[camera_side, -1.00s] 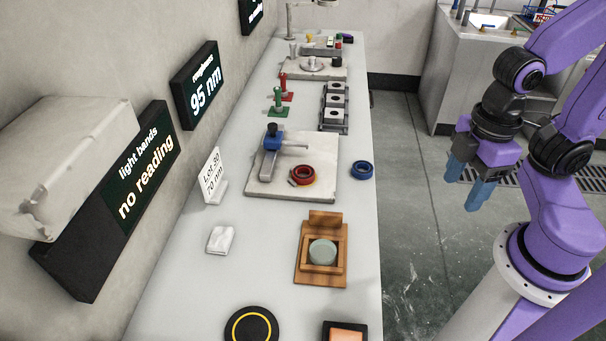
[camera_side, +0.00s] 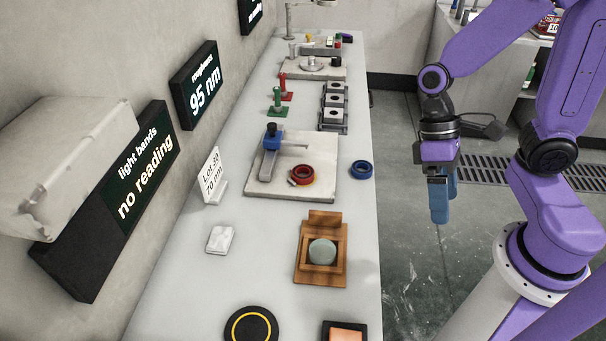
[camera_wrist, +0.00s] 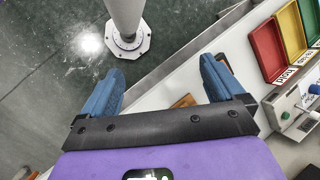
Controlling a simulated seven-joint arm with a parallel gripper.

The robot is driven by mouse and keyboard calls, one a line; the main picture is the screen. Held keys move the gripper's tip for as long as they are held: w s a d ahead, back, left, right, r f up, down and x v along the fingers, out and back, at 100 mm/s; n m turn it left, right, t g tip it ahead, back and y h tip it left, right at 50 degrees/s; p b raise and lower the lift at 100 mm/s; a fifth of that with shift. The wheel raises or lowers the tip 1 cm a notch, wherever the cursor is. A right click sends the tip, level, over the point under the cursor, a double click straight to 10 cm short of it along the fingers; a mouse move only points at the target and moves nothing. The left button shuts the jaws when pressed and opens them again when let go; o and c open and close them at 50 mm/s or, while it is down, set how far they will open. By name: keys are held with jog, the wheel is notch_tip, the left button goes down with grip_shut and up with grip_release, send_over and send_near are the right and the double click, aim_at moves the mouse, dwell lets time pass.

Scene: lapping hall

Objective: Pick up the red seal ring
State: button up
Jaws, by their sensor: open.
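The red seal ring (camera_side: 303,173) lies on the pale square plate (camera_side: 262,186) on the bench, with a small pale piece against its left side. A blue ring (camera_side: 362,169) lies on the bench just right of the plate. My gripper (camera_side: 441,207) hangs over the floor to the right of the bench, fingers pointing down, well apart from the red ring. In the wrist view my gripper (camera_wrist: 160,88) shows two blue fingers spread wide with nothing between them. The red ring cannot be made out in the wrist view.
A blue clamp-like fixture (camera_side: 272,143) stands at the plate's back left. A wooden holder (camera_side: 305,266) with a grey-green disc stands in front. Green (camera_side: 277,103) and red (camera_side: 286,88) posts and a dark rack (camera_side: 333,122) stand behind. The wrist view shows red (camera_wrist: 262,52) and yellow (camera_wrist: 290,30) trays.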

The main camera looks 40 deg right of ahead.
jog(key=w+a+f+m+t+y, duration=0.2)
jog(key=w+f+m+t+y, duration=0.15)
jog(key=w+m+y, duration=0.9)
jog(key=w+d+f+m+t+h, duration=0.1)
jog(key=w+d+f+m+t, duration=0.3)
jog(key=w+m+t, duration=0.55)
jog(key=m+t+h, duration=0.2)
jog(key=m+h, duration=0.2)
jog(key=m, duration=0.5)
send_near(308, 171)
jog(key=shift+y, duration=0.25)
jog(key=a, duration=0.1)
jog(key=w+a, duration=0.2)
jog(key=shift+a+f, duration=0.25)
jog(key=shift+f, duration=0.1)
jog(key=shift+x, duration=2.7)
jog(key=shift+a, duration=0.1)
jog(key=shift+r, duration=0.1)
jog(key=c, duration=1.3)
